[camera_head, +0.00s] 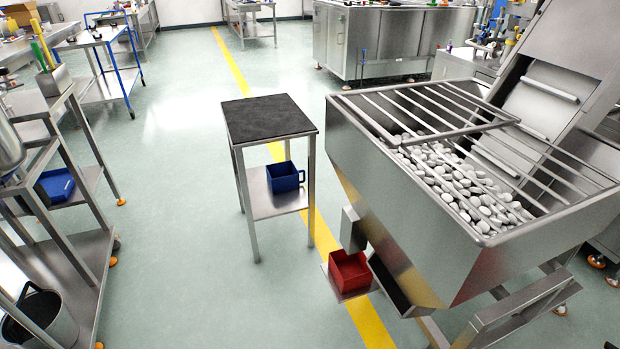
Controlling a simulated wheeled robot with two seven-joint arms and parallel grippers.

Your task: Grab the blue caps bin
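A blue bin with a side handle (283,178) stands on the lower shelf (265,207) of a small metal side table in the middle of the view. The table's dark top (268,117) is bare and sits above the bin. I cannot see what the bin holds. Neither of my grippers shows in the head view.
A steel hopper (400,215) full of white caps (460,180) stands to the right under a bar grate. A red bin (349,272) sits low beside it. Metal shelving (95,250) with a blue tray (55,186) and bucket (40,320) stands left. Floor between is clear.

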